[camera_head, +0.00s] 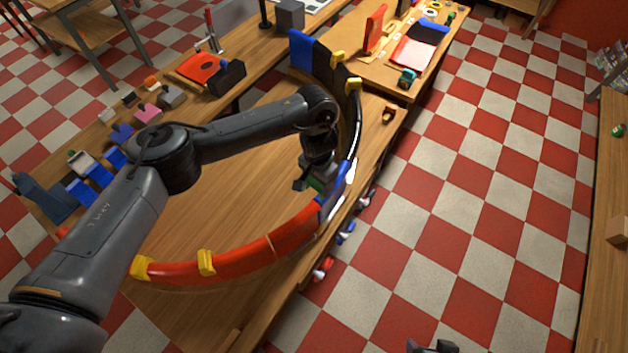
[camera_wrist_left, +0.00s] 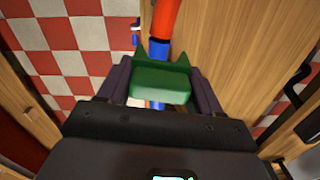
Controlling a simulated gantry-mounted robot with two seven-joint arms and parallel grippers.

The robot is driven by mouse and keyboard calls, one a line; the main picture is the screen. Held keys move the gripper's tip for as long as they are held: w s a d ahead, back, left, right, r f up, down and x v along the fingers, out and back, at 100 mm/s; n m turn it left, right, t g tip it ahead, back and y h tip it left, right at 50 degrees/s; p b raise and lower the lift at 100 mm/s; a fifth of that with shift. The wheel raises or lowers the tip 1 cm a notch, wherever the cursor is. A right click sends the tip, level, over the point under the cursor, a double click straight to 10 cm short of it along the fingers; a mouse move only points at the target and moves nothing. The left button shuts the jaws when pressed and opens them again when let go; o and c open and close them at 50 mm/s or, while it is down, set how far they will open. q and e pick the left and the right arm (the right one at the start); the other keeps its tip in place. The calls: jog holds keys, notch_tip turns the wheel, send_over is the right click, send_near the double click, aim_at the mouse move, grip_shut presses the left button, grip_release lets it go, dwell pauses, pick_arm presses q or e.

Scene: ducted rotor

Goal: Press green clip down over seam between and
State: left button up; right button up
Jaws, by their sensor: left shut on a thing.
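The green clip (camera_wrist_left: 160,80) is held between the two fingers of my left gripper (camera_wrist_left: 160,88). In the head view a little green of the clip (camera_head: 316,184) shows below my left gripper (camera_head: 314,180), at the inner side of the curved duct. The red duct segment (camera_head: 240,258) meets a blue part (camera_head: 328,206) close by. In the wrist view the red segment (camera_wrist_left: 165,18) and blue part (camera_wrist_left: 159,48) lie beyond the clip, which hides some of the blue. I cannot tell whether the clip touches the duct. My right gripper (camera_head: 432,346) is partly in view at the bottom edge.
Yellow clips (camera_head: 206,262) sit on the red segment, and another yellow clip (camera_head: 353,83) on the black segment (camera_head: 328,62). Blue and grey blocks (camera_head: 80,190) stand at the table's left. Several parts hang along the table's right side. The checkered floor (camera_head: 470,190) is open.

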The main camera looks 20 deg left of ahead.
pick_arm(q)
jog(key=shift+r+p, duration=0.15)
jog(key=shift+p, duration=0.25)
jog(key=shift+s+f, duration=0.1)
jog(key=shift+f, duration=0.15)
jog(key=b, duration=0.3)
send_over(317, 198)
jog(key=s, duration=0.1)
jog(key=shift+f, duration=3.3)
jog(key=shift+d+f+b, duration=0.25)
jog(key=shift+f+b, duration=0.45)
jog(key=shift+f, duration=0.55)
jog(key=shift+f, duration=0.2)
jog(key=o, duration=1.1)
